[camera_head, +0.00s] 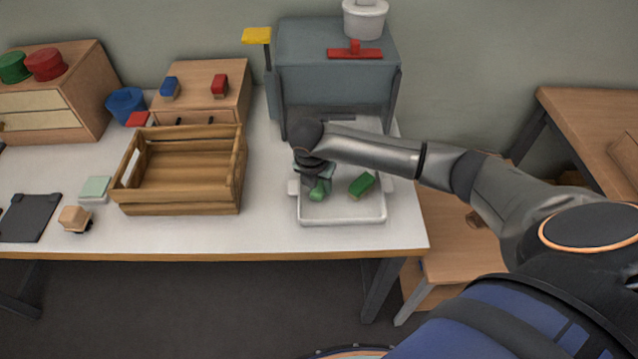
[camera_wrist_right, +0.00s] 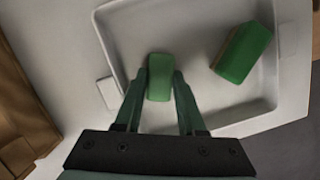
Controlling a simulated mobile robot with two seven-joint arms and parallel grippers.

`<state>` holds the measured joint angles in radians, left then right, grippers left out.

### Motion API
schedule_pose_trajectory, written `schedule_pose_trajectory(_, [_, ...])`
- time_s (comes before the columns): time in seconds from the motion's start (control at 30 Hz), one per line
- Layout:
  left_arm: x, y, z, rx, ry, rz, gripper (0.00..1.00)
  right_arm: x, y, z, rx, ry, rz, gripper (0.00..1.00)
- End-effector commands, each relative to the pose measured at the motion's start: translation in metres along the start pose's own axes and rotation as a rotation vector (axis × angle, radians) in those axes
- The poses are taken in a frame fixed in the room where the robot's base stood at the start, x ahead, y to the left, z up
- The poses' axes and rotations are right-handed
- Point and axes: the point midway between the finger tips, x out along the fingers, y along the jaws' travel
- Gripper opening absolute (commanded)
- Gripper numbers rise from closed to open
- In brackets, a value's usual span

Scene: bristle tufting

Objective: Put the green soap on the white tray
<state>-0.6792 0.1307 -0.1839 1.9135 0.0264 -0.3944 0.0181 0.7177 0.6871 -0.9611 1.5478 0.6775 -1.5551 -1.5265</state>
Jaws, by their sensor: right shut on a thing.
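The white tray (camera_head: 342,221) lies at the table's right end, in front of a grey machine. My right gripper (camera_head: 318,184) is low over the tray's left half, its fingers pointing down. It is shut on the green soap (camera_head: 320,191), a small rounded green block. In the right wrist view the soap (camera_wrist_right: 160,78) is between the two fingertips, with the tray (camera_wrist_right: 200,30) behind it. I cannot tell whether the soap touches the tray floor. My left gripper is not in view.
A second green block (camera_head: 361,184) with a brownish side lies in the tray, right of my gripper. A wooden crate (camera_head: 185,200) stands left of the tray. The grey machine (camera_head: 335,75) stands behind. The table's front edge is close below the tray.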

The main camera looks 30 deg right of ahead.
Motion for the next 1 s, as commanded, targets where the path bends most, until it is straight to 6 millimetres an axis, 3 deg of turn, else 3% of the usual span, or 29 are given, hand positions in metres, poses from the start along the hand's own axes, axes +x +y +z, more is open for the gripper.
schedule_pose_trajectory(0.17, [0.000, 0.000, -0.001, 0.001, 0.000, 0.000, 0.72, 0.002, 0.000, -0.001, 0.000, 0.000, 0.000, 0.00])
schedule_pose_trajectory(0.2, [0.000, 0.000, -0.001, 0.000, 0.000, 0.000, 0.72, 0.003, 0.000, -0.001, 0.000, 0.000, 0.000, 0.40])
schedule_pose_trajectory(0.47, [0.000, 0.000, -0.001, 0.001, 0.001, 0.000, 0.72, 0.002, 0.000, -0.001, 0.000, 0.000, 0.000, 0.69])
schedule_pose_trajectory(0.77, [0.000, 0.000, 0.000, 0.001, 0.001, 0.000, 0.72, -0.001, 0.001, 0.000, 0.000, -0.001, 0.002, 0.69])
schedule_pose_trajectory(1.0, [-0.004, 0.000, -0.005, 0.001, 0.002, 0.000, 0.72, -0.040, 0.002, 0.001, 0.000, -0.001, 0.006, 0.69])
